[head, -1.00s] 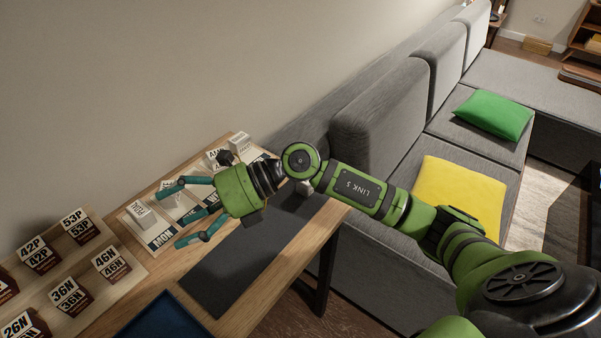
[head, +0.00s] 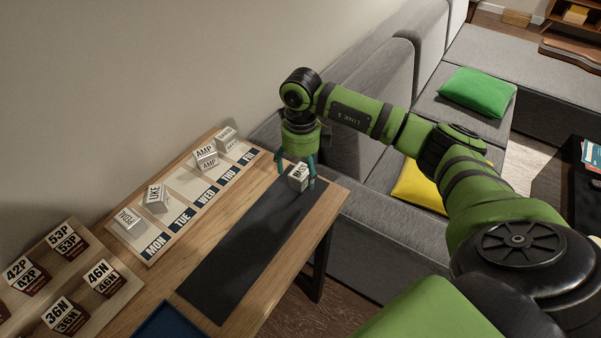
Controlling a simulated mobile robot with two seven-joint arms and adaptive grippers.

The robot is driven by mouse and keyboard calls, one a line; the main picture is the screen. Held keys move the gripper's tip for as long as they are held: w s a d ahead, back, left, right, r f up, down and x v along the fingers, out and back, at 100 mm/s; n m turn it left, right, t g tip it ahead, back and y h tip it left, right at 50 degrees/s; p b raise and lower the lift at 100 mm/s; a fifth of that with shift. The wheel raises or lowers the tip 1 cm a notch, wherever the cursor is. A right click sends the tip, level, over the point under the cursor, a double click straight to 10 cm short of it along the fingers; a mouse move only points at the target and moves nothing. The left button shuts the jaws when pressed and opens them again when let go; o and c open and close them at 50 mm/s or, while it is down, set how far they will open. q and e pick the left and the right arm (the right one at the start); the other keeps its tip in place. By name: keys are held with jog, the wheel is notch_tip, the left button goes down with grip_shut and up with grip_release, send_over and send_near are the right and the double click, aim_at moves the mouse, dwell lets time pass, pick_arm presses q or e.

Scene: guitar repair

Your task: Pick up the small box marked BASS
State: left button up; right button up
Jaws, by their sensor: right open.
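A small white box (head: 297,179) stands on the far end of the dark mat (head: 235,255); its print is turned and too small to read surely. My right gripper (head: 297,180) points down over this box. Its teal fingers are open, with fingertips on both sides of the box; I cannot tell whether they touch it. Another small white box (head: 226,140) at the far end of the weekday board has print too small to read surely. I cannot tell which box is marked BASS. My left gripper is out of view.
The weekday board (head: 200,199) also holds white boxes marked UKE (head: 154,198) and AMP (head: 205,158), and a tipped one (head: 130,221) at MON. Number blocks stand on a wooden board (head: 95,310) at left. A blue tray (head: 172,322) is at the front edge. The grey sofa (head: 375,100) stands behind the table.

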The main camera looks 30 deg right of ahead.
jog(key=shift+f, duration=0.95)
jog(key=shift+a, duration=0.1)
jog(key=c, duration=1.5)
jog(key=shift+o, duration=0.2)
jog(key=shift+r, duration=0.15)
